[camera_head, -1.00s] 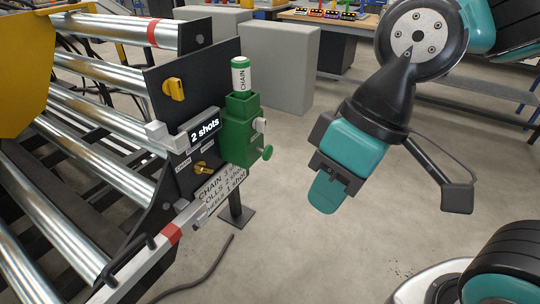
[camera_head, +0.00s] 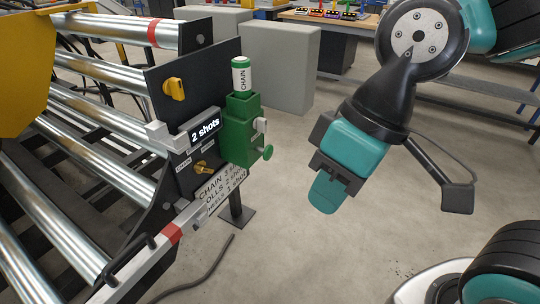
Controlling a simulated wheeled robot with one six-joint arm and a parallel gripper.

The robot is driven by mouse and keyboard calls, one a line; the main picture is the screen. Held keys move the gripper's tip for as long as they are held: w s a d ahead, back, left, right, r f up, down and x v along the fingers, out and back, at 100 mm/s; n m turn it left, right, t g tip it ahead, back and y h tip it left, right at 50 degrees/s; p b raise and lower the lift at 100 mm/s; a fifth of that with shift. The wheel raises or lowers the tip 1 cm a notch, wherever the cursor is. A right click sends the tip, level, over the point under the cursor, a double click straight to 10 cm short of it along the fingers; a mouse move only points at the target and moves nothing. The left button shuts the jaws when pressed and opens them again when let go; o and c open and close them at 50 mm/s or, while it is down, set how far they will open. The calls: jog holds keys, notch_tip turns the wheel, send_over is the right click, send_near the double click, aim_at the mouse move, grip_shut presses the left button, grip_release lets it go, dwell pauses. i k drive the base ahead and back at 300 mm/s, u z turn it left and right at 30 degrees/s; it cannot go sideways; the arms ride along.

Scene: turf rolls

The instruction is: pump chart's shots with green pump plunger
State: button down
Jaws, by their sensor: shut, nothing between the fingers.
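A green pump (camera_head: 238,133) is fixed to the dark panel (camera_head: 183,185) at the end of the roller frame. Its round green plunger knob (camera_head: 267,152) sticks out at the right side. A green and white cartridge (camera_head: 241,75) marked CHAIN stands upright on top. The chart (camera_head: 221,189) below lists CHAIN 3, a line ending OLLS 2, and a line ending HEELS 1 shot, partly cut off. A yellow selector knob (camera_head: 203,167) sits between labels. My gripper (camera_head: 327,195) is shut and empty, to the right of the plunger and apart from it.
Steel rollers (camera_head: 112,85) fill the left. Grey boxes (camera_head: 279,66) and a workbench (camera_head: 335,22) stand behind. The floor between the pump and my gripper is clear.

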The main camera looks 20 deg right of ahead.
aim_at(268, 152)
jog(key=z, duration=1.25)
jog(key=k, duration=0.8)
jog(key=u, duration=0.85)
jog(key=i, duration=0.5)
